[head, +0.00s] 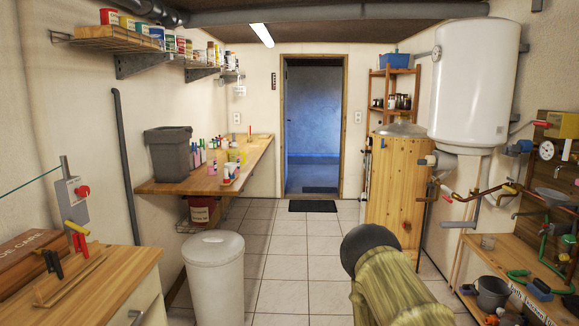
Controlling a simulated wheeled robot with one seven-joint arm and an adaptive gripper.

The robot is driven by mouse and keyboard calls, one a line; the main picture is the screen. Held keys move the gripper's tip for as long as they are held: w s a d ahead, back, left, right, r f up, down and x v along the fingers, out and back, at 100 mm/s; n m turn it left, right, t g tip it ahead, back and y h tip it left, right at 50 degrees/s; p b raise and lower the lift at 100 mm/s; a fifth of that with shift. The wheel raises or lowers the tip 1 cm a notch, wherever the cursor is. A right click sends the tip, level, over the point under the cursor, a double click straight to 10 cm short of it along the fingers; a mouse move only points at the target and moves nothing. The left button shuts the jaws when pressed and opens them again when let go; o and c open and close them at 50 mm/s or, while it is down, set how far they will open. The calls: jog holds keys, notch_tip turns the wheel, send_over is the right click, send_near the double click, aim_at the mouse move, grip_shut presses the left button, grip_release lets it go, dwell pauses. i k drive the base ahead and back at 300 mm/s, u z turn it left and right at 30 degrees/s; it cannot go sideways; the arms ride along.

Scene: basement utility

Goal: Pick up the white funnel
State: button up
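I cannot make out a white funnel for certain in the head view. A grey funnel-shaped thing (551,196) sits among the pipes and tools at the right edge, and its colour looks grey rather than white. My gripper's fingers do not show in this view.
A wooden counter (258,150) with a grey bin (169,153) and bottles runs along the left wall. A white lidded bin (214,280) stands on the floor. A wooden bench (478,259) with tools is at right, below a white boiler (474,80).

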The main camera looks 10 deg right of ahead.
aim_at(232, 165)
jog(key=z, duration=0.65)
jog(key=i, duration=6.2)
jog(key=u, duration=2.75)
